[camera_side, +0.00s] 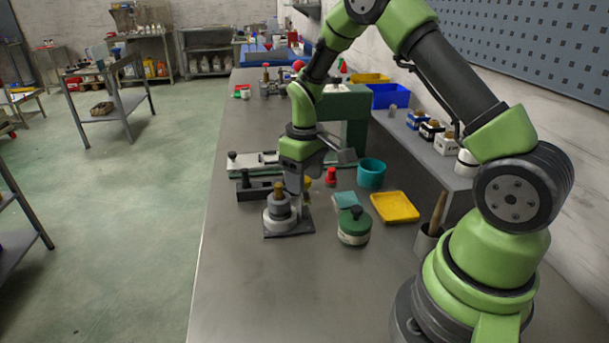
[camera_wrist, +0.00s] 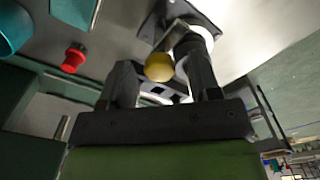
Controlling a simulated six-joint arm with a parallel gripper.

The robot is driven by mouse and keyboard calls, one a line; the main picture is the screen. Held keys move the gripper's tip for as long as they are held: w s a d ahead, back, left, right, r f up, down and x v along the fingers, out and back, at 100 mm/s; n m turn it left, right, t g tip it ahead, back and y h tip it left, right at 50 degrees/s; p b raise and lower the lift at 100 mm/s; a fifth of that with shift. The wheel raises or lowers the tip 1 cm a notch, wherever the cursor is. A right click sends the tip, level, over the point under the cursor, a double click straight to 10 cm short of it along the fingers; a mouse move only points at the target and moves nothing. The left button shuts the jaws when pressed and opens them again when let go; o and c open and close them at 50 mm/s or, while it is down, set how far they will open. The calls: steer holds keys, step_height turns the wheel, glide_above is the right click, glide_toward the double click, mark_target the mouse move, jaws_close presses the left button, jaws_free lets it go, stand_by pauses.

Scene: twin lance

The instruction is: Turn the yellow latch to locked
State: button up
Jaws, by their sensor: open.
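The yellow latch shows as a round yellow knob (camera_wrist: 159,67) in the wrist view, in the space between my two fingers. In the side view a bit of yellow (camera_side: 307,183) shows just right of my gripper (camera_side: 292,190), which points down. My gripper (camera_wrist: 160,85) is open, with a finger on either side of the knob; I cannot tell whether either touches it. A grey round fixture with a tan top (camera_side: 280,208) stands on a dark base plate (camera_side: 290,234) beside the gripper. How the knob joins the fixture is hidden.
A red knob (camera_side: 331,176) and a teal cup (camera_side: 371,173) stand to the right. A green-lidded jar (camera_side: 354,226), a teal pad (camera_side: 345,199) and a yellow tray (camera_side: 395,207) lie nearer. A dark block (camera_side: 254,190) is left. The front bench (camera_side: 260,290) is clear.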

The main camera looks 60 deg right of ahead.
steer(key=c, duration=0.9)
steer(key=shift+m, duration=0.3)
steer(key=m, duration=0.3)
steer(key=shift+m, duration=0.4)
steer(key=m, duration=0.4)
steer(key=shift+m, duration=0.3)
steer(key=m, duration=0.4)
steer(key=shift+m, duration=2.5)
steer(key=o, duration=0.9)
